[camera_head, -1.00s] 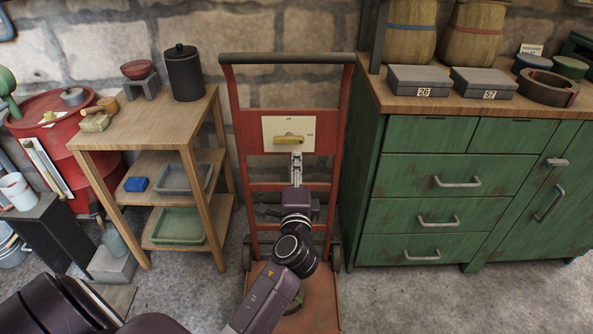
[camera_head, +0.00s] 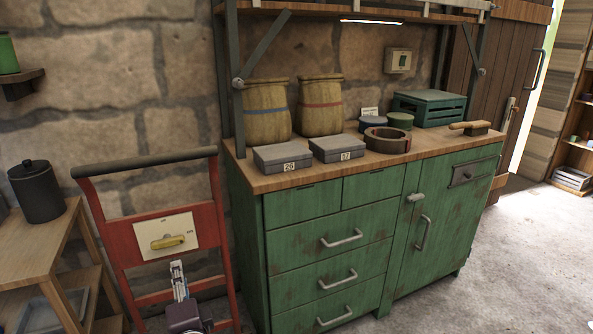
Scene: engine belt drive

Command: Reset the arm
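My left gripper (camera_head: 178,268) is at the lower left of the head view, in front of the red hand truck (camera_head: 222,235). It points up and away, its tips just below a pale panel with a yellow handle. It looks narrow from here, and I cannot tell whether its fingers are open or shut. I see nothing held in it. Only the gripper and a bit of my wrist show; the rest of the arm is below the frame. My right gripper is not in view.
The panel (camera_head: 149,229) with its yellow handle (camera_head: 168,241) is on the hand truck. A wooden shelf table (camera_head: 30,250) stands at left. A green cabinet (camera_head: 310,238) with boxes and sacks on top fills the middle. Open floor (camera_head: 520,270) lies at right.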

